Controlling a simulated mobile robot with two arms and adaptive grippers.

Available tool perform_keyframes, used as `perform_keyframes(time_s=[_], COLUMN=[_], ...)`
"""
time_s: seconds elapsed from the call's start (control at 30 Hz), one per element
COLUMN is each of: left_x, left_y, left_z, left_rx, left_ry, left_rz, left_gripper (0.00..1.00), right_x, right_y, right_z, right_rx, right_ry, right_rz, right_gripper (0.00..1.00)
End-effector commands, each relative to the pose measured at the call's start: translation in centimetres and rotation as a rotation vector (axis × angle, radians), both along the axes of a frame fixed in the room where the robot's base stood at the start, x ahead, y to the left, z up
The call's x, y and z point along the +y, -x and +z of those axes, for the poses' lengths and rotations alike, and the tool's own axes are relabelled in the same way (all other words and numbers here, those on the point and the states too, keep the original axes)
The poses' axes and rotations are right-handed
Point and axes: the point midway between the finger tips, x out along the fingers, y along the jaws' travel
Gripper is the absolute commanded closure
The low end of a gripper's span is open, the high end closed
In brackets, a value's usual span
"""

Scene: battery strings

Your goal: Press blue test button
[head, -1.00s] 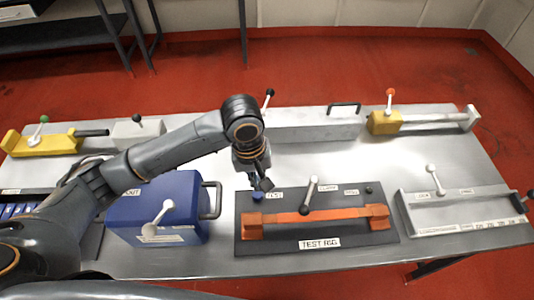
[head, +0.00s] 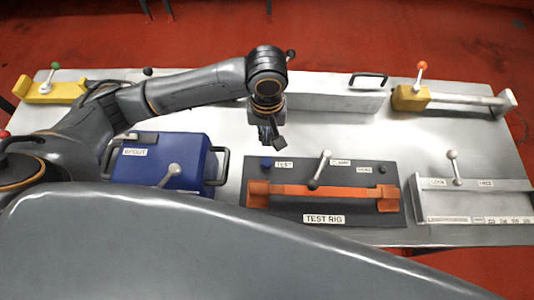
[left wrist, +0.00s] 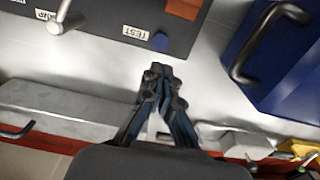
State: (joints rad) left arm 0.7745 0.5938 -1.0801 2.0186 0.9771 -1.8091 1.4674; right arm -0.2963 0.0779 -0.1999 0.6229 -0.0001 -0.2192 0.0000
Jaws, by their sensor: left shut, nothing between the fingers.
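The blue test button (head: 266,163) is a small round knob on the dark test rig panel (head: 320,212), at its back left corner beside a TEST label. It also shows in the left wrist view (left wrist: 160,41). My left gripper (head: 275,142) is shut and empty. It points down just behind the rig's back edge, close to the button and apart from it. In the left wrist view the closed fingertips (left wrist: 158,72) are a little short of the button, over bare metal. My right gripper is not in view.
An orange bar (head: 325,191) and a white-knobbed lever (head: 321,168) are on the rig. A blue box (head: 190,150) with handles stands left of it, and a grey fixture (head: 470,200) stands right. A long grey box (head: 335,104) lies behind. Bare tabletop lies between.

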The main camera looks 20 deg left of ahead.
Motion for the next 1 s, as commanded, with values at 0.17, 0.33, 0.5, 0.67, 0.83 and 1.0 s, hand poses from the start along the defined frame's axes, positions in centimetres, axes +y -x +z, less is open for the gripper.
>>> perform_keyframes(time_s=[0.17,0.33,0.5,0.67,0.83,1.0], left_x=[0.1,0.1,0.0,0.0,0.0,0.0], left_y=[0.1,0.1,0.0,0.0,0.0,0.0], left_z=[-4.0,-7.3,-9.6,-10.6,-10.7,-10.7], left_rx=[0.004,0.003,0.000,-0.001,-0.001,-0.001], left_ry=[-0.003,-0.002,-0.001,0.000,0.001,0.001], left_rz=[0.002,0.001,0.000,-0.001,-0.001,-0.001], left_gripper=[1.00,1.00,1.00,1.00,1.00,1.00], right_x=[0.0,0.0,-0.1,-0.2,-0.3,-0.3], right_y=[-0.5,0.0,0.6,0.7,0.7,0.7], right_z=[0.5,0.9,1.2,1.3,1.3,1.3], right_rx=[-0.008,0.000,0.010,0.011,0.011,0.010], right_ry=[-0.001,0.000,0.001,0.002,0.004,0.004], right_rz=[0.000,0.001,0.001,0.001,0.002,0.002], right_gripper=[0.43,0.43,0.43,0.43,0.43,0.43])
